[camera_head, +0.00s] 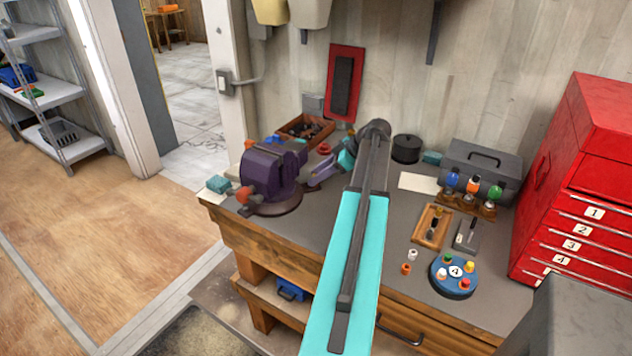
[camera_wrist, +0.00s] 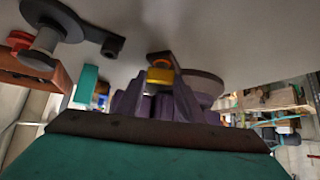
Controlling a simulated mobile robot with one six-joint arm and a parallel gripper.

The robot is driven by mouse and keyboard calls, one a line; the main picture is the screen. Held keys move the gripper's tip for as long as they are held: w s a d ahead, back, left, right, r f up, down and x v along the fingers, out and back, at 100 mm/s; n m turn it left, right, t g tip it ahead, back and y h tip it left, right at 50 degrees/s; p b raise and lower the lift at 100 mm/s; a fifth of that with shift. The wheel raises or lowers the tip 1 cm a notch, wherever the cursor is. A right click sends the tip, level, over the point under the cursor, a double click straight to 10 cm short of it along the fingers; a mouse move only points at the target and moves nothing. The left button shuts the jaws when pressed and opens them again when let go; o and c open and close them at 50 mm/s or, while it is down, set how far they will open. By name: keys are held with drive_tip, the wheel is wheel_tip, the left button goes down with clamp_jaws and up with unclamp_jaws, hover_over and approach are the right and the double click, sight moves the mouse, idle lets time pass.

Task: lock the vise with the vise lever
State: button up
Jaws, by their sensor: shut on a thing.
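The purple vise (camera_head: 268,174) stands on a round base at the left end of the bench. Orange-red parts (camera_head: 243,195) show on its left side. My gripper (camera_head: 314,176) is low over the bench, just right of the vise, with its purple fingers towards it. In the wrist view my gripper (camera_wrist: 158,104) has its fingers close together. A small yellow-and-dark piece (camera_wrist: 160,76) shows at their tips. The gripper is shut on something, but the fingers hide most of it. I cannot tell whether it is the vise lever.
A wooden bin (camera_head: 303,130) stands behind the vise. A dark pot (camera_head: 406,148), a grey toolbox (camera_head: 482,168) and a blue round tray (camera_head: 453,279) are on the bench (camera_head: 310,232) right of my arm. A red drawer cabinet (camera_head: 580,190) bounds the right side.

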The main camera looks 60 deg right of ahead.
drive_tip(key=shift+a+m+h+b, duration=0.1)
drive_tip(key=shift+m+h+b, duration=0.2)
drive_tip(key=shift+m+b, duration=0.15)
drive_tip(key=o, duration=1.1)
drive_tip(key=shift+c, duration=0.2)
drive_tip(key=shift+s, duration=0.1)
drive_tip(key=b+v, duration=0.3)
drive_tip(key=v, duration=1)
drive_tip(key=shift+s+r, duration=0.2)
drive_tip(key=shift+s, duration=0.2)
